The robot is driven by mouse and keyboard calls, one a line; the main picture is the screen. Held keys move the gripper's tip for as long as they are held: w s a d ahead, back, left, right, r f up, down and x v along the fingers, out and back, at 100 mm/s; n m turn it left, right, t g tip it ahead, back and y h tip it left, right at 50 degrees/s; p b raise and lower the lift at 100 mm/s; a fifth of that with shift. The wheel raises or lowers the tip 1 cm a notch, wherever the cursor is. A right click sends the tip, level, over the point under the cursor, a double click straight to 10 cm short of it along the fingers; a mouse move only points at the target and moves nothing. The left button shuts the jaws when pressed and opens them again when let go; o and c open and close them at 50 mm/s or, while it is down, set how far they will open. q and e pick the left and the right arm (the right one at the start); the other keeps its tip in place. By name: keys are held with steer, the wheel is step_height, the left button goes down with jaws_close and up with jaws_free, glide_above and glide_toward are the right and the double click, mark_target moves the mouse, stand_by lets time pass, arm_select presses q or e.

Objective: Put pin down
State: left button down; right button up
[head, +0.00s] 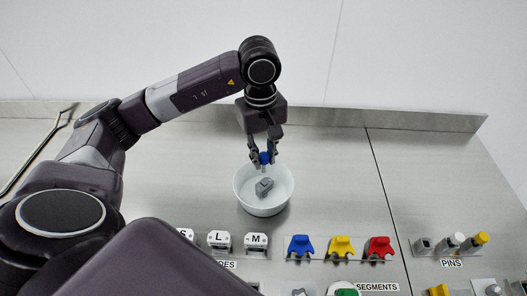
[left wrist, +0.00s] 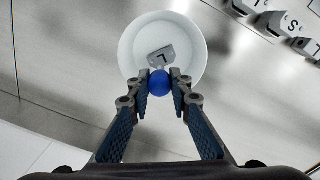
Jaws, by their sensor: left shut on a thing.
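My left gripper (head: 264,157) points down above the white bowl (head: 283,199). It is shut on a pin with a blue round head (head: 264,158). In the left wrist view the blue head (left wrist: 160,83) sits between the fingertips (left wrist: 160,88), over the near part of the bowl (left wrist: 198,50). A grey piece (head: 264,187) lies inside the bowl; in the left wrist view it bears a letter (left wrist: 164,58) that looks like an L. The lower part of the pin is hard to make out. My right gripper is in neither view.
Grey lettered pieces (head: 219,241) stand in front of the bowl, with blue (head: 300,246), yellow (head: 341,247) and red (head: 379,248) pieces to their right. A PINS label (head: 451,263) lies below several cylinders (head: 453,241) at far right. The steel counter behind them is clear.

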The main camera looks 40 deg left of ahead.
mark_target(263, 155)
arm_select(q)
step_height(263, 155, down, 2)
steer(key=shift+f+b, duration=0.25)
steer(key=shift+b, duration=0.25)
steer(key=shift+f+b, duration=0.3)
steer(key=shift+f, duration=0.4)
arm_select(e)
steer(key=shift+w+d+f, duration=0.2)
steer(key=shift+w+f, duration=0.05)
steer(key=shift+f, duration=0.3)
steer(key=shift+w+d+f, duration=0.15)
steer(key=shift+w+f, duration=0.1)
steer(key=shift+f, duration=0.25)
arm_select(q)
steer(key=c, duration=1.7)
jaws_free()
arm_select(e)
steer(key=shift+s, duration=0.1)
arm_select(q)
steer(key=shift+r, duration=0.1)
step_height(263, 155, up, 7)
steer(key=p, duration=0.3)
steer(key=shift+p, duration=0.35)
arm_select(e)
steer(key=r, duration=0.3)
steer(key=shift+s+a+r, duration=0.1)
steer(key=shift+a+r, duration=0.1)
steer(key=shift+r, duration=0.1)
